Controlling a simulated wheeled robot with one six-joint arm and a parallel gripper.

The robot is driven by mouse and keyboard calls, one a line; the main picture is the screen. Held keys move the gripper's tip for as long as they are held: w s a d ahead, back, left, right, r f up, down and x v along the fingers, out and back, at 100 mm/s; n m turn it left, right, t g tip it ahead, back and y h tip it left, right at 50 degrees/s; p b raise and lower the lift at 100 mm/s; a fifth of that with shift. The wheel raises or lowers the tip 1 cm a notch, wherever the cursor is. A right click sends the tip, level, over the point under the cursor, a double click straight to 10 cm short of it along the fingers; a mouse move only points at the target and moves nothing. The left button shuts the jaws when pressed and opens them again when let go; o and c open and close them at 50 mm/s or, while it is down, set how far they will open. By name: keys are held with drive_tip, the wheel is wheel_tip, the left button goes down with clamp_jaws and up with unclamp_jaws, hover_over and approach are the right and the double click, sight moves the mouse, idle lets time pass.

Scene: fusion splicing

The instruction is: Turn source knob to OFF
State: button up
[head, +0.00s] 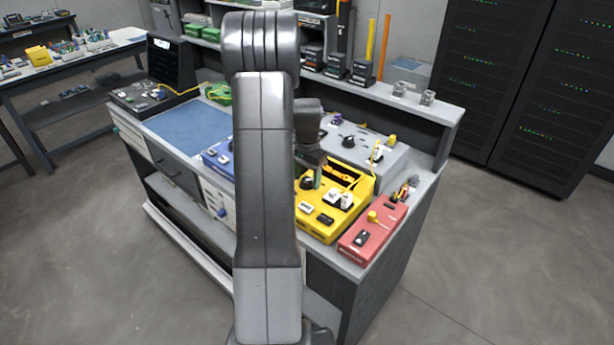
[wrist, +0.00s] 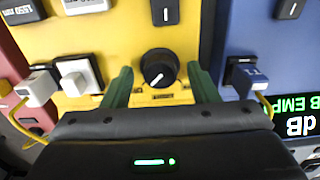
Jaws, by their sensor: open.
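The source knob looks to be the black round knob (wrist: 158,69) on the yellow box (wrist: 120,28), with a white pointer line. It also shows in the head view (head: 307,183) on the yellow unit (head: 318,226). In the wrist view my gripper (wrist: 160,84) is open, with one green finger on each side of the knob and a gap on both sides. The fingers look apart from the knob. In the head view my arm hides part of the bench, and the gripper is seen only in part near the knob.
White plugs (wrist: 78,76) sit left of the knob in the wrist view. A blue unit (wrist: 255,40) with a plug and green display lies right. In the head view a red box (head: 372,232) stands at the bench corner, and a grey unit (head: 365,150) behind.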

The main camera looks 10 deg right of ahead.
drive_tip(key=shift+c, duration=0.4)
drive_tip(key=c, duration=0.9)
drive_tip(key=shift+n, duration=0.3)
drive_tip(key=n, duration=0.3)
drive_tip(key=shift+n+b, duration=0.3)
drive_tip(key=shift+b, duration=0.05)
drive_tip(key=n, duration=0.4)
drive_tip(key=shift+n, duration=0.3)
drive_tip(key=n, duration=0.4)
drive_tip(key=shift+n+b, duration=0.3)
drive_tip(key=shift+b, duration=0.1)
drive_tip(key=shift+r+n, duration=0.1)
drive_tip(key=shift+n, duration=2.1)
